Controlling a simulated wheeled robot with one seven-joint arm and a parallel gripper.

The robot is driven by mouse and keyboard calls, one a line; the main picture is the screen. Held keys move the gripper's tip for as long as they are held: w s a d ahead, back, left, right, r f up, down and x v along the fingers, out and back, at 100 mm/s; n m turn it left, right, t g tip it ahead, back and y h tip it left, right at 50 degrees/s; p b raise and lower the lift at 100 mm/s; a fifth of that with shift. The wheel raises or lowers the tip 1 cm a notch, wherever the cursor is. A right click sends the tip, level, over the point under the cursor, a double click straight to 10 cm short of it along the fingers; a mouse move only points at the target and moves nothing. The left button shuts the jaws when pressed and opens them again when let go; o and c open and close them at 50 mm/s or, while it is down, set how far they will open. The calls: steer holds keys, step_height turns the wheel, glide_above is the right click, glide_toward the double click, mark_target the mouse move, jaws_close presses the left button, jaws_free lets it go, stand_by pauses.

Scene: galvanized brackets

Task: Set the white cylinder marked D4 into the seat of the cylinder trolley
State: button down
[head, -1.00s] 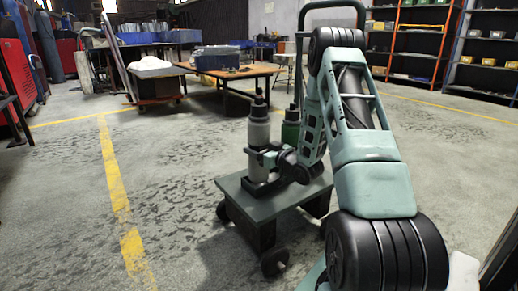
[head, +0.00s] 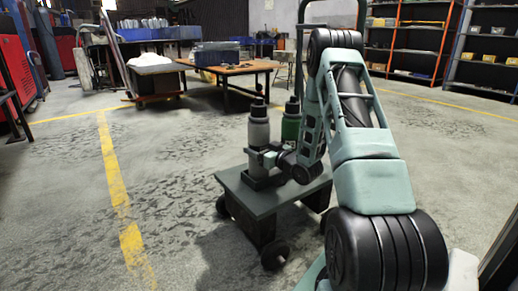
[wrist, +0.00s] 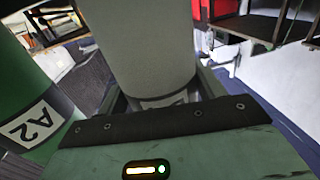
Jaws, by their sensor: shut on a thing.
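My gripper (head: 263,157) is shut on the light grey-white cylinder (head: 258,132) with a dark cap, around its lower half. The cylinder stands upright over the left part of the cylinder trolley (head: 288,205), with its base at or very near the deck. The arm and gripper partly hide the base, and I cannot tell whether it rests in the seat. In the wrist view the cylinder (wrist: 148,45) rises in front of the gripper. Its label is mostly hidden, so I cannot read the mark.
A green cylinder (head: 291,122), marked A2 in the wrist view (wrist: 22,100), stands on the trolley just beyond and right of the held one. The trolley's tall handle rises behind it. Wooden tables (head: 233,70) stand farther back. Floor left of the trolley is clear.

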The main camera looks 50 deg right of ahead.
steer(key=shift+f+b, duration=0.35)
steer(key=shift+f, duration=0.1)
steer(key=shift+c, duration=0.8)
jaws_free()
steer(key=s+a+p, duration=0.1)
steer(key=s+p, duration=0.6)
steer(key=s, duration=1)
steer(key=shift+s+a, duration=0.15)
steer(key=shift+s, duration=0.05)
steer(key=shift+f, duration=0.1)
